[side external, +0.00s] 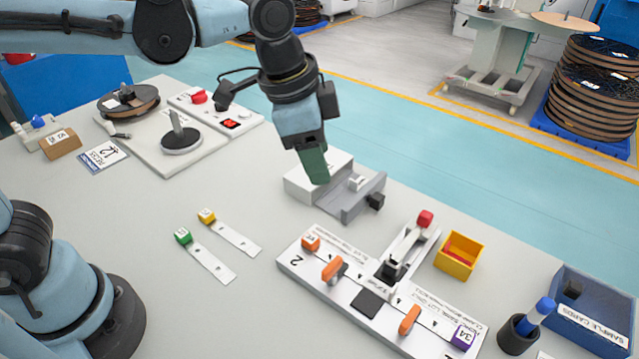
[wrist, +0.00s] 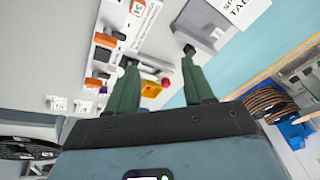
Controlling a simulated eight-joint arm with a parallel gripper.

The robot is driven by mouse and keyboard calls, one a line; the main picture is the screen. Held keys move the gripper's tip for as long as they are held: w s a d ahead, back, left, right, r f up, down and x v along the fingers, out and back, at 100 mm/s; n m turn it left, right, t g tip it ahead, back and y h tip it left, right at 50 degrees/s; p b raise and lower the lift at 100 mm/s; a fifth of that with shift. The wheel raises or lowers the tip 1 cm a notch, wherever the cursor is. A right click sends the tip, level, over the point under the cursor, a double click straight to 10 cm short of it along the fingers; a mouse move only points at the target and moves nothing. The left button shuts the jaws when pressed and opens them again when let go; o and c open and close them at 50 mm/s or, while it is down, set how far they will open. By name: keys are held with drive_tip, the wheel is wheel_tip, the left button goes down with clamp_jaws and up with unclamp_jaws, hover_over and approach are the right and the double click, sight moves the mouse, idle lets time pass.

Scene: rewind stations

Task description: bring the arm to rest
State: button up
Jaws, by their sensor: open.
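My gripper (side external: 314,166) hangs over the table (side external: 130,221) at the end of my raised arm, its green fingers pointing down. In the side view it overlaps a grey and white fixture (side external: 355,197); I cannot tell the exact gap. In the wrist view the two green fingers of my gripper (wrist: 162,84) stand apart with nothing held between them. The fixture (wrist: 208,20) shows at the top of that view.
A white board (side external: 327,285) with orange clips and a red-knobbed lever lies front right. Beside it are a yellow bin (side external: 459,256), a pen cup (side external: 517,335) and a blue box (side external: 592,312). Two tagged strips (side external: 212,262) lie left, with clear table around them. A reel station (side external: 180,135) stands behind.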

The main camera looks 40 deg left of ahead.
drive_tip(key=s+a+f+n+t, duration=0.2)
drive_tip(key=a+n, duration=0.3)
drive_tip(key=a, duration=0.2)
drive_tip(key=s+a+f+n+t+y, duration=0.1)
drive_tip(key=s+a+f+n+t, duration=0.1)
drive_tip(key=a, duration=0.6)
drive_tip(key=s+n, duration=0.1)
drive_tip(key=n, duration=0.1)
drive_tip(key=shift+s+a+n, duration=0.2)
drive_tip(key=shift+s+n, duration=0.1)
drive_tip(key=shift+n, duration=0.1)
